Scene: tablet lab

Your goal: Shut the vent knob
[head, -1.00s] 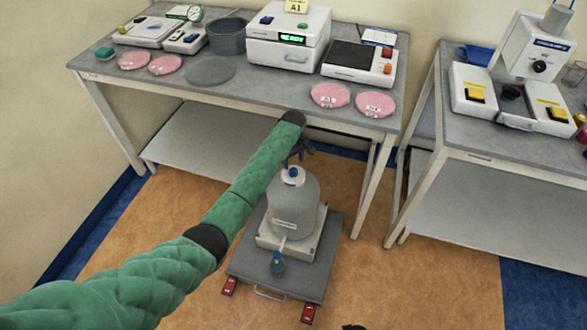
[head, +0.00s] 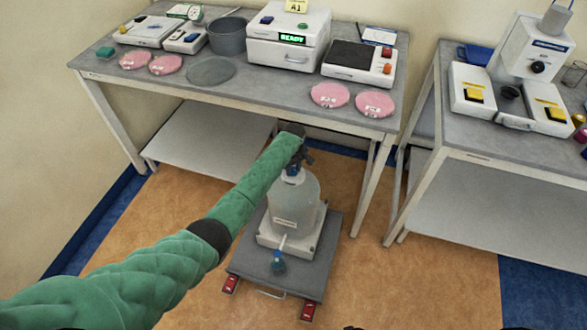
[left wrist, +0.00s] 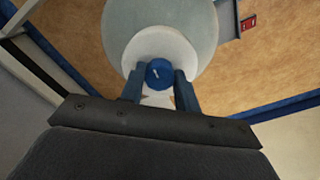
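The blue vent knob (left wrist: 160,72) sits on the white cap (left wrist: 160,46) of a pale, translucent carboy (head: 293,203). A short light mark shows on the knob's top. My left gripper (head: 299,162) is just above the cap in the head view and partly hides the knob. In the left wrist view its two fingers (left wrist: 160,80) are apart, one on each side of the knob. Whether they touch it is hard to tell. A second blue tap (head: 278,262) is low on the carboy's front. My right gripper is not in view.
The carboy stands on a white base on a grey wheeled cart (head: 250,262) with red feet. The grey bench (head: 250,88) behind carries instruments and pink discs, its front edge close to my left forearm. Another bench (head: 460,135) stands at right. Orange floor lies clear around the cart.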

